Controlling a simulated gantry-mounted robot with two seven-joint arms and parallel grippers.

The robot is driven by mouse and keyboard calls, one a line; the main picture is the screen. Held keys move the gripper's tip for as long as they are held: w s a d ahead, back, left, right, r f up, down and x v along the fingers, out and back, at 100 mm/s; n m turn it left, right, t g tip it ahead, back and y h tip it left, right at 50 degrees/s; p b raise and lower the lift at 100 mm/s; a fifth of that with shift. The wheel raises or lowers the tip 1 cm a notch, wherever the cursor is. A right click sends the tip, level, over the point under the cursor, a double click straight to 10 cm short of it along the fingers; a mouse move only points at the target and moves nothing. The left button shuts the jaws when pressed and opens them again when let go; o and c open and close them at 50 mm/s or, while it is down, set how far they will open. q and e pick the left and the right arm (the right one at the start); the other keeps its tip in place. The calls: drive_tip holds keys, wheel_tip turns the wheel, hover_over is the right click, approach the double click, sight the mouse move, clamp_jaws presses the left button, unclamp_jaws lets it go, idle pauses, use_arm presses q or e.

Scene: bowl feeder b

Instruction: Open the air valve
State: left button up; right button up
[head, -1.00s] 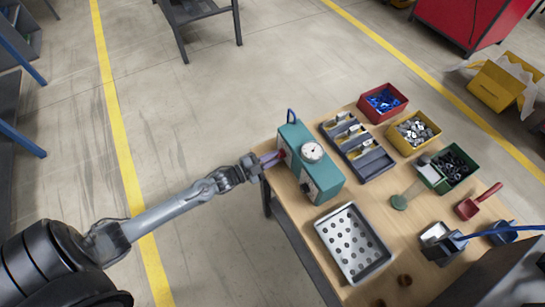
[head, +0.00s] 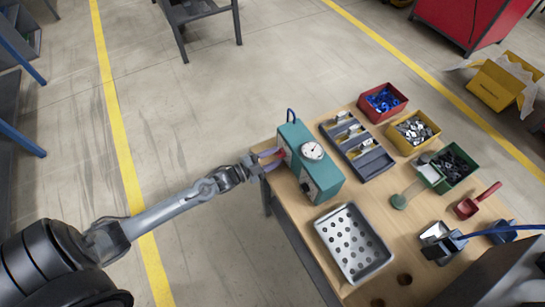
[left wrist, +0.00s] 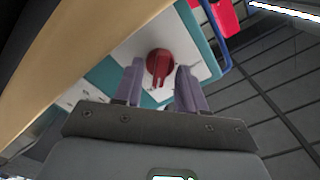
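The air valve is a red knob (left wrist: 159,67) with a raised ridge, on a white plate on the side of a teal box (head: 310,165). In the head view the red knob (head: 281,154) shows only as a small patch at the box's left side. My left gripper (left wrist: 159,76) is open, its two purple-grey fingers on either side of the knob's lower part, with gaps visible. In the head view my left gripper (head: 271,157) reaches the box from the left. I cannot tell how deep the fingers overlap the knob.
On the wooden table (head: 405,230) are a grey divided tray (head: 375,163), a perforated metal tray (head: 353,242), and red (head: 382,102), yellow (head: 415,132) and green (head: 455,168) bins. Floor left of the table is clear.

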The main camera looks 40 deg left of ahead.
use_arm(q)
drive_tip(key=shift+s, duration=0.1)
drive_tip(key=p+v, duration=0.1)
drive_tip(key=v, duration=0.9)
drive_tip(key=shift+s, duration=0.3)
drive_tip(key=shift+a, duration=0.15)
